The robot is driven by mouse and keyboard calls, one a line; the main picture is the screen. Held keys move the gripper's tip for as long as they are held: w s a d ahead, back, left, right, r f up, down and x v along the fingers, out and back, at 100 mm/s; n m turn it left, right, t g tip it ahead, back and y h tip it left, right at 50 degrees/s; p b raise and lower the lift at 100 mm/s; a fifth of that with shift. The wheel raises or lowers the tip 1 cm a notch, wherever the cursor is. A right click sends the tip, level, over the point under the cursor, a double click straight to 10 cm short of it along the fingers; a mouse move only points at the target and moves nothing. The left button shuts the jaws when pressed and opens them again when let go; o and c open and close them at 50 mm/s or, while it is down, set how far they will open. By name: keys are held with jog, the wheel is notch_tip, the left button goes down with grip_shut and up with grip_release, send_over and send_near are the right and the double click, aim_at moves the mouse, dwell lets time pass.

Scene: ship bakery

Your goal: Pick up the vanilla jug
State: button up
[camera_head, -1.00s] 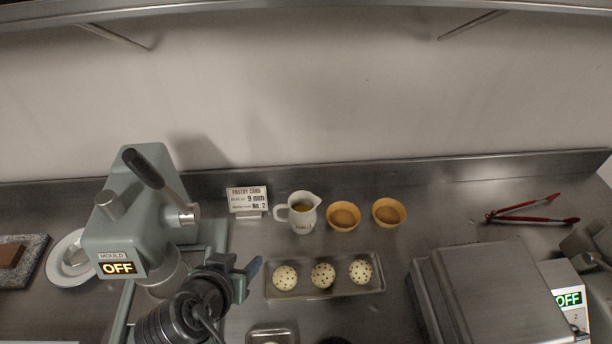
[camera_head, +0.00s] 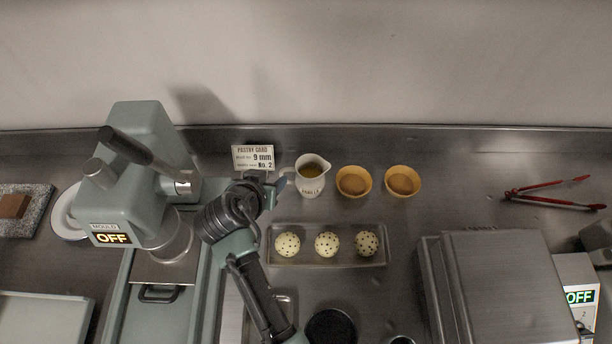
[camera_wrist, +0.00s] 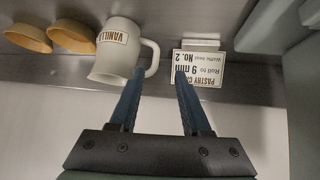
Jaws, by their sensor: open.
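The vanilla jug (camera_head: 311,178) is a white pitcher with a "VANILLA" label and amber liquid inside. It stands upright on the steel counter, its handle toward the left in the head view. In the wrist view the jug (camera_wrist: 115,52) is upside down in the picture, with its handle pointing right, close to the left finger. My gripper (camera_wrist: 157,95) is open and empty, its blue fingers spread. In the head view my gripper (camera_head: 282,184) is just left of the jug, partly hidden by my wrist. I cannot tell whether a finger touches the handle.
A pastry card (camera_head: 253,158) stands behind my gripper. Two orange bowls (camera_head: 354,181) (camera_head: 403,181) sit right of the jug. A tray (camera_head: 330,259) with three speckled balls lies in front. The moulding machine (camera_head: 130,180) stands left, red tongs (camera_head: 555,193) far right.

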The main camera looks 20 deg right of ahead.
aim_at(280, 174)
jog(key=x, duration=0.2)
jog(key=p+x, duration=0.1)
jog(key=x, duration=0.1)
jog(key=shift+s+d+f, duration=0.1)
jog(key=shift+d+f, duration=0.05)
jog(key=shift+d, duration=0.35)
jog(key=shift+w+d+f, duration=0.1)
jog(key=shift+w+f, duration=0.1)
jog(key=shift+f, duration=0.1)
grip_shut()
jog(key=shift+w+r, duration=0.1)
jog(key=shift+r, duration=0.05)
dwell(0.7)
